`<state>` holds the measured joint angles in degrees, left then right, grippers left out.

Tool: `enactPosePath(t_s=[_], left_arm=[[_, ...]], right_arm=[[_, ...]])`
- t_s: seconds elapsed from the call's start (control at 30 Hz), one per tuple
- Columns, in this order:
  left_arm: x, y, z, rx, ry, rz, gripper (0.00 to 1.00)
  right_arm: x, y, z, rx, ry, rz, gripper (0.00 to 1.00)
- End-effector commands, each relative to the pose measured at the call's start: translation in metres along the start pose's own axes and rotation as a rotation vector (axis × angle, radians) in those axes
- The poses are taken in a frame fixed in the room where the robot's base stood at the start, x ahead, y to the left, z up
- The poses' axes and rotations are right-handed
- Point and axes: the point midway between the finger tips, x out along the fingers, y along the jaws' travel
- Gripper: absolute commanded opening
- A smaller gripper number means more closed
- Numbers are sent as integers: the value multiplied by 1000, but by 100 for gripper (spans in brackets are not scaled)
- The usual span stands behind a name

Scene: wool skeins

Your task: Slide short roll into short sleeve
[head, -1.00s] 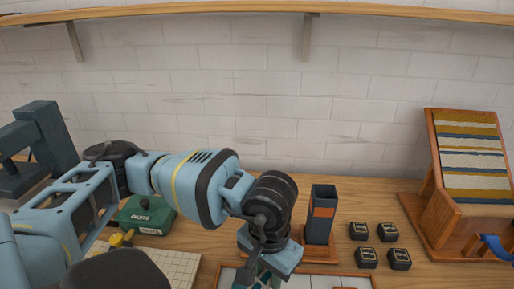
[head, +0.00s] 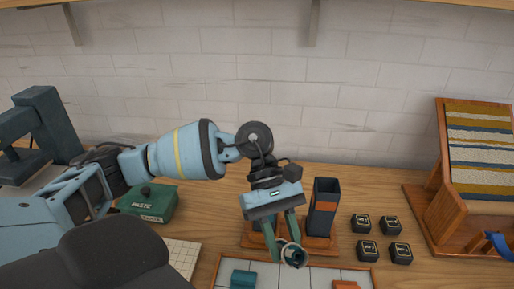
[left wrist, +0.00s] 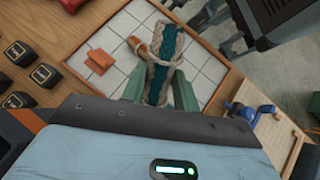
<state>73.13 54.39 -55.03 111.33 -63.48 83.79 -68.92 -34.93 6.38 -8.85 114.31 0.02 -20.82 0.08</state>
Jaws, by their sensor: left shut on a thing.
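My left gripper (head: 283,230) points down over the tray, in front of the stand. It is shut on a roll (head: 292,256), teal with a pale wrapped edge, whose round end faces the head camera. In the left wrist view the roll (left wrist: 160,70) lies between the green fingers, teal along its middle and beige braided at its sides. A dark upright sleeve (head: 322,200) with an orange band stands just right of the gripper on a wooden base (head: 320,243). The left part of this base is mostly hidden by the gripper; I cannot tell whether a shorter sleeve stands there. My right gripper is out of view.
A tiled tray (head: 300,275) holds a teal piece (head: 243,278) and an orange piece (head: 345,285). Several small black boxes (head: 368,250) stand right of the sleeve. A loom-like wooden frame (head: 440,215) stands far right, a green box (head: 150,203) left.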

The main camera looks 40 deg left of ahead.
Motion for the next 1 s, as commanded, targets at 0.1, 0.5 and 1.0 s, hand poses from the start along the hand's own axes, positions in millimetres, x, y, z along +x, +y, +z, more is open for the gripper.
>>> enactPosePath(t_s=[0.1, 0.5, 1.0], left_arm=[[-28, 5, -2, -163, -183, 199, 8], [-121, 18, -25, -368, -555, 747, 8], [-182, 17, -51, -395, -675, 1021, 8]], right_arm=[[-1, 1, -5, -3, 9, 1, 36], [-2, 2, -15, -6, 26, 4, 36], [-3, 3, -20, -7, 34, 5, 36]])
